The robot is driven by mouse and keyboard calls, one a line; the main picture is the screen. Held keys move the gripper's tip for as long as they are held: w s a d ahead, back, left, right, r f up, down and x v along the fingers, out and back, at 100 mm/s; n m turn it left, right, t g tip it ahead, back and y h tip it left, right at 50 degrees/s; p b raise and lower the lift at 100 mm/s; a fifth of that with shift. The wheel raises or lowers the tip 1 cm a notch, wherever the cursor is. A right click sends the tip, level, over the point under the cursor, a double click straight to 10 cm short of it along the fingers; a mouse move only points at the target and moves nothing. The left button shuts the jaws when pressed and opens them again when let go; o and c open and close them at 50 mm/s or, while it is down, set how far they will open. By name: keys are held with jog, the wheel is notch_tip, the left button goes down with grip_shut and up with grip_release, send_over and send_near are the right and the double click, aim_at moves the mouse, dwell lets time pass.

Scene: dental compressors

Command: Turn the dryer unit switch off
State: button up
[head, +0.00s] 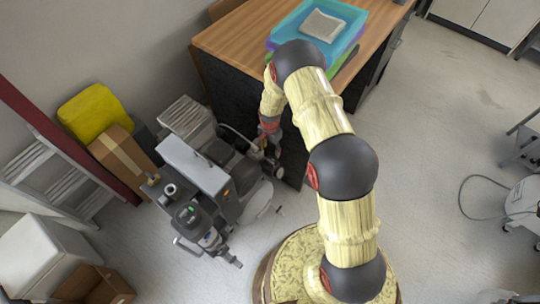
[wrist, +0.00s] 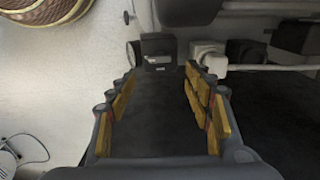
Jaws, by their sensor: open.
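The dental compressor unit (head: 192,165), a grey machine with tanks, hoses and fittings, stands on the floor left of the wooden desk. My gripper (head: 270,150) reaches down beside its right side, partly hidden among the dark parts. In the wrist view my gripper (wrist: 160,82) is open, with yellow-padded fingers apart and nothing held between them. A small black box (wrist: 158,52) with a pale label lies just beyond the fingertips, with a round gauge (wrist: 133,53) to its left. I cannot make out for certain which part is the dryer switch, or its position.
The wooden desk (head: 235,38) with a blue tray (head: 338,50) stands close behind my arm. A yellow bin (head: 93,115), cardboard box (head: 125,155) and ladder (head: 50,170) crowd the left wall. White pipes (wrist: 270,68) run right of the fingertips. Open floor lies to the right.

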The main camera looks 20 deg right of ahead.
jog(key=shift+r, duration=1.4)
jog(key=s+r+n+g, duration=0.25)
jog(key=s+n, duration=0.25)
jog(key=s, duration=0.4)
jog(key=s+r+n+t, duration=0.2)
jog(key=s+r, duration=0.5)
jog(key=r, duration=0.9)
jog(key=s+r+n+t, duration=0.2)
jog(key=s+r, duration=0.5)
jog(key=r, duration=0.9)
jog(key=s+r+n+t, duration=0.2)
jog(key=s+r+t, duration=0.2)
jog(key=r, duration=1.2)
jog(key=s, duration=0.3)
jog(key=shift+s+r, duration=0.15)
jog(key=shift+s, duration=0.1)
